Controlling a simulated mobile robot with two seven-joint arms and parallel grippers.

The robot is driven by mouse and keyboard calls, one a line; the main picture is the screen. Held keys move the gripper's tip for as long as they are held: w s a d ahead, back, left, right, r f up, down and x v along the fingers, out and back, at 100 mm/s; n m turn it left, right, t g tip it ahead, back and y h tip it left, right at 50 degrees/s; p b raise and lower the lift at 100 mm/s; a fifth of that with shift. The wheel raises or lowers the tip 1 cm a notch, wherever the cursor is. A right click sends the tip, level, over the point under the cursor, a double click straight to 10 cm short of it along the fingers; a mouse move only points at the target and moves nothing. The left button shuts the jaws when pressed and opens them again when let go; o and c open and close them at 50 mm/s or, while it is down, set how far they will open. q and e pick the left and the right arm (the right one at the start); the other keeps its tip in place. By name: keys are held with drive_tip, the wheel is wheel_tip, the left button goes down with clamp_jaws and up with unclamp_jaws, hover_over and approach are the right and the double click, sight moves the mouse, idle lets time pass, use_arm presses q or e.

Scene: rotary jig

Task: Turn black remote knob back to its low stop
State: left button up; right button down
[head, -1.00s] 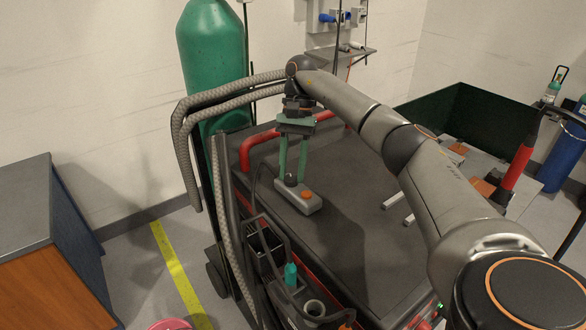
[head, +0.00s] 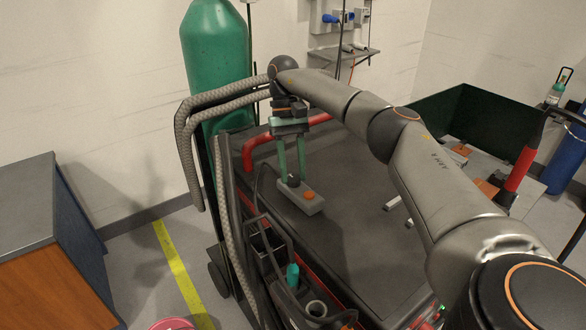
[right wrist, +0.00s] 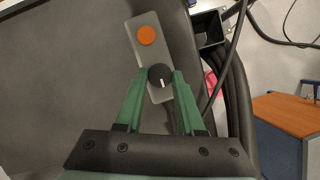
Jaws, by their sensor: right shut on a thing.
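The remote is a small grey box (head: 312,205) lying on the dark cart top. It has an orange button (head: 309,195) and a black knob (right wrist: 160,77) with a white pointer line. In the right wrist view the pointer runs roughly toward the gripper's palm. My right gripper (head: 291,180) reaches down from above with green fingers. Its fingertips (right wrist: 161,80) are shut on the black knob, one on each side. In the head view the fingers partly hide the knob. My left gripper is not in view.
A red handle rail (head: 249,152) runs along the cart's back edge, close to my right arm. A green gas cylinder (head: 214,65) and grey hoses (head: 183,140) stand behind and left. Bins with a teal bottle (head: 292,275) line the front side.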

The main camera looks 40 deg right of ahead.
drive_tip(key=c, duration=0.5)
unclamp_jaws()
drive_tip(key=shift+r, duration=0.1)
drive_tip(key=shift+r, duration=0.65)
drive_tip(key=shift+s+a+r, duration=1.5)
drive_tip(key=shift+s+r, duration=0.3)
drive_tip(key=shift+r, duration=0.1)
drive_tip(key=shift+s+a+r, duration=1.5)
drive_tip(key=shift+s+r, duration=0.3)
drive_tip(key=shift+r, duration=0.15)
drive_tip(key=shift+s+a+r, duration=1.5)
drive_tip(key=shift+s+r, duration=0.3)
drive_tip(key=shift+r, duration=0.1)
